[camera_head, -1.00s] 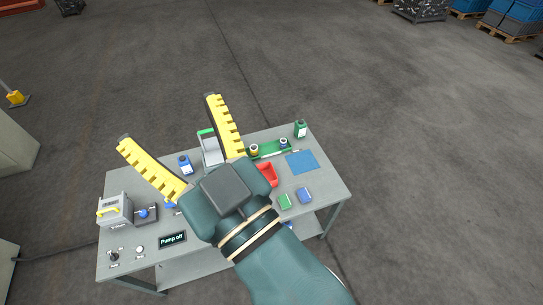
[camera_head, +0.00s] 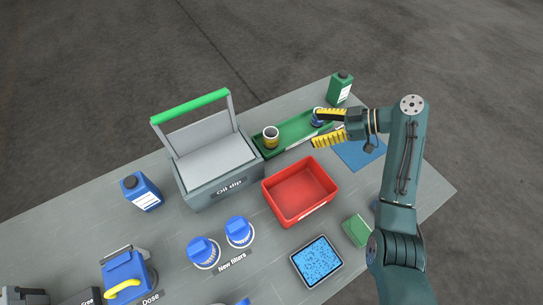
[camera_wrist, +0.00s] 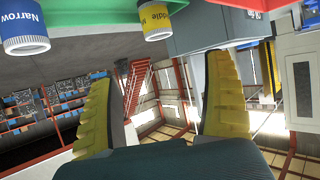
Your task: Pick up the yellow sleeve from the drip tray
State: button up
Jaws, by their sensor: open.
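The yellow sleeve (camera_head: 270,138), a short pale-rimmed cylinder, stands in the left part of the green drip tray (camera_head: 293,131). In the wrist view, the yellow sleeve (camera_wrist: 156,20) is at the top centre, marked with a partly cut-off word, under the green tray (camera_wrist: 95,8). My gripper (camera_head: 315,127) is open and empty to the right of the yellow sleeve, its yellow fingers pointing left, apart from it. A blue sleeve (camera_head: 317,118) stands in the tray's right part, partly hidden by my upper finger; in the wrist view it reads "Narrow" (camera_wrist: 23,32).
A grey "Oil dip" box (camera_head: 196,190) with a raised green handle stands left of the tray. A red bin (camera_head: 273,202) is in front. A green bottle (camera_head: 341,89) stands behind my gripper. A blue mat (camera_head: 366,154), blue filters and a blue bottle (camera_head: 141,192) are also here.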

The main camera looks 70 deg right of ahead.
jog(key=b, duration=0.3)
send_near(271, 135)
jog(key=w+f, duration=0.3)
jog(key=w, duration=0.1)
jog(key=shift+d+f, duration=0.1)
jog(key=shift+f, duration=0.25)
jog(key=b+x, duration=0.3)
jog(key=x, duration=0.2)
jog(key=shift+w+f, duration=0.15)
jog(key=shift+w, duration=0.35)
jog(key=shift+s, duration=0.1)
jog(key=shift+c, duration=1.1)
jog(key=c, duration=1.1)
